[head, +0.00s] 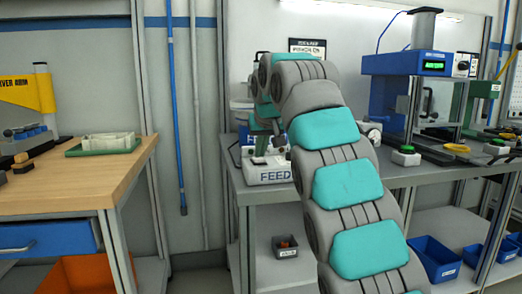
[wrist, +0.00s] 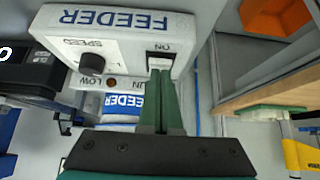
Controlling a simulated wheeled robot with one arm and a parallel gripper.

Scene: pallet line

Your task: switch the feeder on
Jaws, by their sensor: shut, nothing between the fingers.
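The feeder (head: 267,177) is a white box on the grey bench, partly hidden behind my arm in the head view. In the wrist view its control panel (wrist: 120,38) appears upside down, with the word FEEDER in blue. A pale rocker switch (wrist: 159,60) sits on it, marked ON at one end. A black speed knob (wrist: 92,62) and a small brownish lamp (wrist: 111,83) are beside it. My gripper (wrist: 161,76) is shut and empty, its green fingertips right at the switch. I cannot tell whether they touch it, or which way the switch is set.
A blue press-like machine (head: 415,65) and a green button box (head: 406,155) stand on the bench to the right. Blue bins (head: 436,258) sit on the lower shelf.

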